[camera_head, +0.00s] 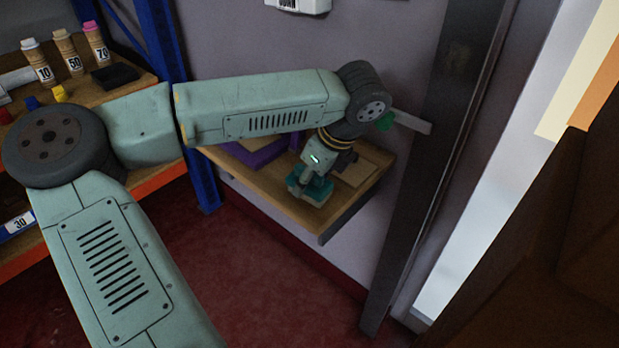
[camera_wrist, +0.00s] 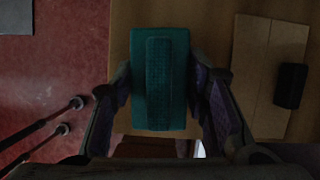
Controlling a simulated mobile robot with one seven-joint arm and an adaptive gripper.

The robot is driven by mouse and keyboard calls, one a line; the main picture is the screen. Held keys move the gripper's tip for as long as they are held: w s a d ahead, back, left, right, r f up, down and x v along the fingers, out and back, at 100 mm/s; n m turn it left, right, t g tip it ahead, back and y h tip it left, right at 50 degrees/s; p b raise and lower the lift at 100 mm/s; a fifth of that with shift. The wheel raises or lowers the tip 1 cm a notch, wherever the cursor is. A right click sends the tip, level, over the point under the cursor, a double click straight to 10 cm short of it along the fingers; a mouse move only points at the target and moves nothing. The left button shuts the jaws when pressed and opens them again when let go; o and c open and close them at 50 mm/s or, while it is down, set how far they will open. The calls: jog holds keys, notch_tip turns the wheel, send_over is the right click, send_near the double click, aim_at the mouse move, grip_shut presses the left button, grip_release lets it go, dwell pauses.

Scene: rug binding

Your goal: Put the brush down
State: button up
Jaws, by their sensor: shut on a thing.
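The brush is a teal block with a raised, textured strip along its middle; it shows in the wrist view (camera_wrist: 172,112) between my fingers and in the head view (camera_head: 319,192) below my wrist. My gripper (camera_wrist: 162,95) is shut on the brush, with a purple-padded finger at each side; it also shows in the head view (camera_head: 304,178). The brush is over the small wooden wall shelf (camera_head: 262,190), near its front edge. I cannot tell whether its underside touches the shelf. The shelf also shows in the wrist view (camera_wrist: 210,22).
A purple box (camera_head: 258,154) stands on the shelf's left part. A flat tan piece (camera_wrist: 262,70) with a black block (camera_wrist: 290,86) lies right of the brush. A dark door post (camera_head: 432,160) is close on the right. A rack (camera_head: 75,95) with numbered bottles stands left.

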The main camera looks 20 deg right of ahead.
aim_at(324, 186)
jog(key=o, duration=1)
jog(key=shift+r+p, duration=0.1)
jog(key=shift+p, duration=1)
jog(key=b+v, duration=0.4)
jog(key=v, duration=0.6)
jog(key=shift+w+r, duration=0.3)
